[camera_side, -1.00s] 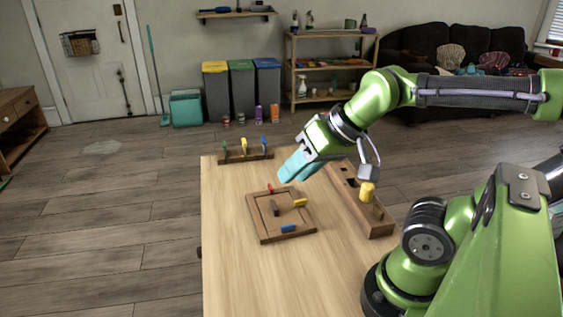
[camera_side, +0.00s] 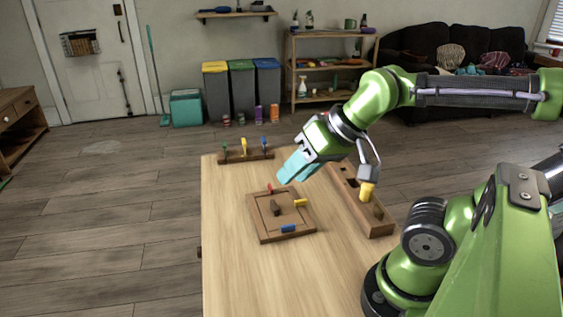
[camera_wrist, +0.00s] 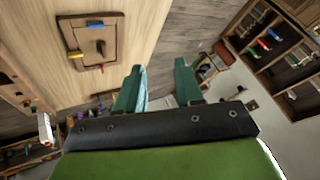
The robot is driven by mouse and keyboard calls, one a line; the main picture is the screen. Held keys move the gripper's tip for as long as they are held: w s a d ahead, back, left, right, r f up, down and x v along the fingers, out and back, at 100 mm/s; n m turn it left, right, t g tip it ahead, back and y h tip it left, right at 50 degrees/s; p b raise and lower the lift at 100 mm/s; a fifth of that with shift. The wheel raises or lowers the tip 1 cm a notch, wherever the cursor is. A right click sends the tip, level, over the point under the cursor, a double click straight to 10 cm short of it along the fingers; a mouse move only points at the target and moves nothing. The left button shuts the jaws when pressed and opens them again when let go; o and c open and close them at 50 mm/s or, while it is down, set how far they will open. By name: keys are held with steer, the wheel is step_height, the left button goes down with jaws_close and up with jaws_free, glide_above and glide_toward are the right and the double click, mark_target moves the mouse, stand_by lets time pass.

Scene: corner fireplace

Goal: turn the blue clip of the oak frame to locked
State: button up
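The oak frame (camera_side: 262,233) lies flat on the table, with a dark brown knob (camera_side: 276,208) standing on its panel. The blue clip (camera_side: 288,228) is at its near edge and lies roughly along that edge; it also shows in the wrist view (camera_wrist: 95,22). The yellow clip (camera_side: 300,202) at the right edge and the red clip (camera_side: 270,188) at the far edge point across their edges. My gripper (camera_side: 287,178) is above and beyond the frame's far right corner, apart from it. In the wrist view its fingers (camera_wrist: 158,82) are apart with nothing between them.
A long wooden block (camera_side: 372,224) stands right of the frame, with a yellow-topped piece (camera_side: 367,190) at it. A wooden rack (camera_side: 246,156) with green, yellow and blue pieces stands at the table's far edge. The table left and in front of the frame is clear.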

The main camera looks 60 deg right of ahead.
steer(key=w+a+f+g+y, duration=0.1)
steer(key=a+f+g+y, duration=0.1)
steer(key=a, duration=0.1)
steer(key=m+g+h, duration=0.4)
steer(key=m+g, duration=0.1)
steer(key=m, duration=1.7)
glide_toward(288, 225)
step_height(288, 225, down, 9)
steer(key=shift+w+r, duration=0.1)
steer(key=shift+r, duration=0.1)
jaws_close()
